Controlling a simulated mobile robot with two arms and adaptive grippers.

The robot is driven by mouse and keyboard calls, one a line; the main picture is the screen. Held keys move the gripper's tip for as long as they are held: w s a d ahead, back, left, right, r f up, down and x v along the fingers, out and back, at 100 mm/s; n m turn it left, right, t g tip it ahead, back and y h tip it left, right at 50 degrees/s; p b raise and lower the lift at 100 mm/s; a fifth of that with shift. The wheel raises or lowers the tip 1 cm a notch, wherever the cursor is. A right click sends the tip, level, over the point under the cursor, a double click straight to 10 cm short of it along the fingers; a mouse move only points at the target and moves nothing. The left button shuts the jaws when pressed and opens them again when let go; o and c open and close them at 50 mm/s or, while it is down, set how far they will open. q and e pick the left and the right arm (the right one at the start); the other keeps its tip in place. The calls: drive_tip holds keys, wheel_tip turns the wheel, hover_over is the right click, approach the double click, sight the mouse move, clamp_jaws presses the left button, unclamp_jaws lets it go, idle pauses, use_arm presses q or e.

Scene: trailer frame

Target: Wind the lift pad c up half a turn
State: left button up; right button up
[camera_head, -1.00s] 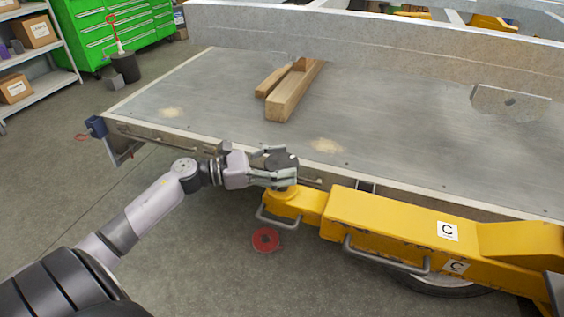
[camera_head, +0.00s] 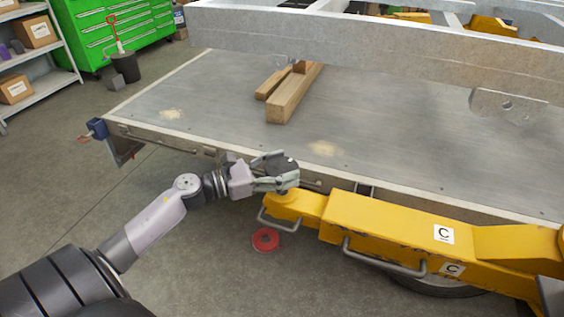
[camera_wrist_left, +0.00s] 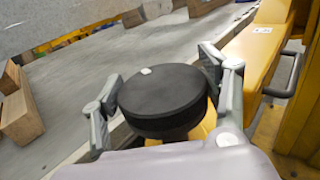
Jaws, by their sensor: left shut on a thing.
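The lift pad c is a round black disc with a small white mark on its top. It sits on the end of the yellow arm (camera_head: 385,222), which carries white "C" labels. My left gripper (camera_head: 279,175) is shut around the pad at the table's front edge. In the left wrist view the pad (camera_wrist_left: 160,95) lies between the two grey fingers, its white mark toward the far side. In the head view the fingers partly hide the pad. My right gripper is not in view.
A grey metal table (camera_head: 200,85) stands behind the pad. Wooden blocks (camera_head: 293,95) lie on it, and a galvanised trailer beam (camera_head: 390,45) spans above it. A red disc (camera_head: 265,239) is on the floor. A curved handle (camera_head: 385,259) sticks out from the yellow arm.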

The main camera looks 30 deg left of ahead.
use_arm(q)
drive_tip(key=n+t+y+p, duration=0.1)
drive_tip(key=n+y+p, duration=0.1)
drive_tip(key=y, duration=0.1)
drive_tip(key=n+t+y+p, duration=0.1)
drive_tip(key=n+y+p, duration=0.1)
drive_tip(key=y+p, duration=0.1)
drive_tip(key=n+t+y+p, duration=0.1)
drive_tip(key=n+y+p, duration=0.1)
drive_tip(key=y, duration=0.1)
drive_tip(key=shift+d+r+p, duration=0.1)
drive_tip(key=shift+r+p, duration=0.2)
drive_tip(key=shift+p, duration=0.05)
drive_tip(key=n+y+p, duration=0.1)
drive_tip(key=n+y, duration=0.2)
drive_tip(key=y, duration=0.1)
drive_tip(key=shift+f+p, duration=0.15)
drive_tip(key=shift+p, duration=0.25)
drive_tip(key=n+g+y, duration=0.1)
drive_tip(key=n+y, duration=0.1)
drive_tip(key=y, duration=0.1)
drive_tip(key=shift+f, duration=0.1)
drive_tip(key=n+g+y, duration=0.1)
drive_tip(key=y, duration=0.1)
drive_tip(key=shift+f+n+y, duration=0.1)
drive_tip(key=shift+n+y, duration=0.2)
drive_tip(key=shift+y, duration=0.1)
drive_tip(key=shift+f+n+g+y+b, duration=0.1)
drive_tip(key=shift+n+g+y+b, duration=0.45)
drive_tip(key=shift+n+g+y, duration=2.2)
